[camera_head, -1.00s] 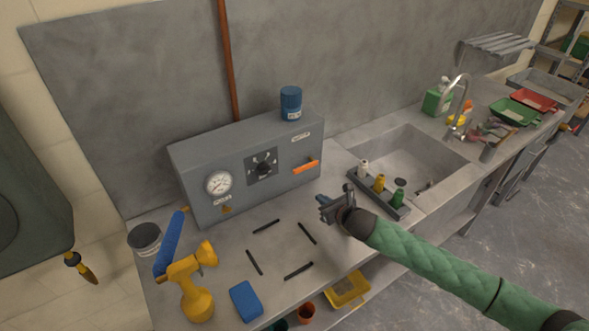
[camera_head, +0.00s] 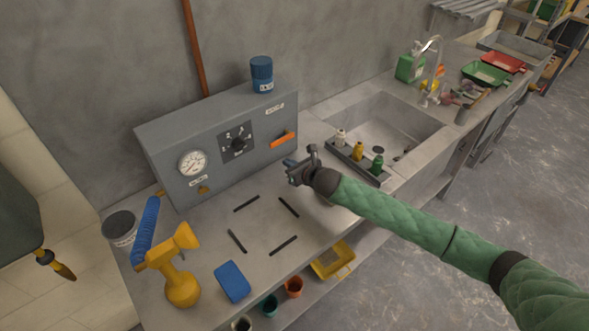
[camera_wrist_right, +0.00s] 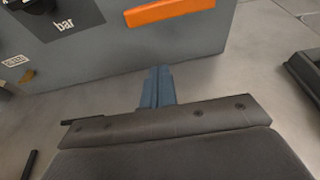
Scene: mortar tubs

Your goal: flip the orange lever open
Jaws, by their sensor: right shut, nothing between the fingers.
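The orange lever (camera_head: 283,139) lies nearly level on the front face of the grey control box (camera_head: 215,150), at its right end below a small label. It also shows at the top of the right wrist view (camera_wrist_right: 168,11). My right gripper (camera_head: 290,163) is shut and empty, in front of the box and a little below the lever, apart from it. Its blue fingertips (camera_wrist_right: 158,84) are together in the right wrist view, below the lever. My left gripper is not in view.
A blue jar (camera_head: 262,75) stands on the box. A gauge (camera_head: 192,163) and a dial (camera_head: 237,142) are on its front. A rack of small bottles (camera_head: 357,160) stands right of my gripper, by the sink (camera_head: 390,130). A yellow spray bottle (camera_head: 180,275) and blue sponge (camera_head: 232,281) are at the front left.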

